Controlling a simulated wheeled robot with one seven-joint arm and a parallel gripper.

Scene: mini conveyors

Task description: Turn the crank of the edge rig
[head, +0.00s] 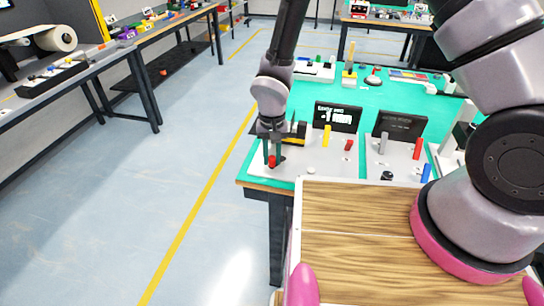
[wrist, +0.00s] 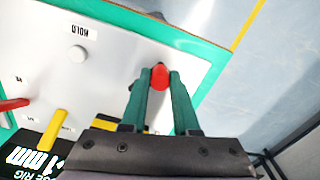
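The edge rig is a white panel (head: 318,165) at the left front corner of the green-topped table, with a dark display (head: 338,117) behind it. The panel also shows in the wrist view (wrist: 103,70), upside down. My gripper (head: 271,163) points down at the panel's left end. Its two green fingers (wrist: 160,76) stand on either side of the crank's red knob (wrist: 160,78) and appear to touch it. The knob also shows between the fingers in the head view (head: 272,161). The crank's arm below the knob is mostly hidden.
A yellow lever (head: 327,136), a red lever (head: 348,145) and a grey HOLD button (wrist: 78,53) are on the same panel. A second panel with a dark display (head: 399,126) stands to the right. Open floor (head: 140,170) lies left of the table.

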